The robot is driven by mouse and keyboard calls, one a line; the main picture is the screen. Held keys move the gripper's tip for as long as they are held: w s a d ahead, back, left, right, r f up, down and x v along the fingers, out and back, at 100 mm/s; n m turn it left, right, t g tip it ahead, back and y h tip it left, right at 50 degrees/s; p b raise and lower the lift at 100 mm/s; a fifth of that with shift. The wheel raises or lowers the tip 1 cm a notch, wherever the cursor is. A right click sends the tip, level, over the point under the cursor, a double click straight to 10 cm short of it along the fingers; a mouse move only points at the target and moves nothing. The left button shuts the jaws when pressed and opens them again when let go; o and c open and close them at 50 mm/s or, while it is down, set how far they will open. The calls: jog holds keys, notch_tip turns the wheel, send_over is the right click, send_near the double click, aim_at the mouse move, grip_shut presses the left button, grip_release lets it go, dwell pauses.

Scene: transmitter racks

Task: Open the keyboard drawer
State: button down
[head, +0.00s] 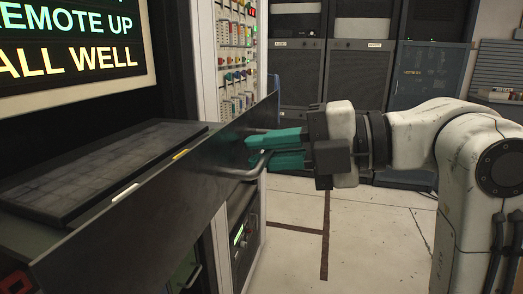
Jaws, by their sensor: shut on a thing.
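The keyboard drawer (150,195) is on the left, below a lit screen, with a long dark front panel. It stands pulled out, and the dark keyboard (95,170) on it shows from above. A bar handle (233,175) sits on the outer face of the front panel. My gripper (262,151) reaches in from the right with its teal fingers at the handle. The fingers are shut on the handle; the exact contact is partly hidden by the fingers.
A screen (70,45) with lit text stands above the drawer. A panel with colored switches (236,55) rises behind it. Dark rack cabinets (355,75) line the back. Light floor (375,245) with dark stripes is clear at the lower right.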

jog(key=c, duration=1.3)
grip_release()
jog(key=v, duration=1)
jog(key=shift+s+d, duration=0.1)
jog(key=shift+d, duration=0.25)
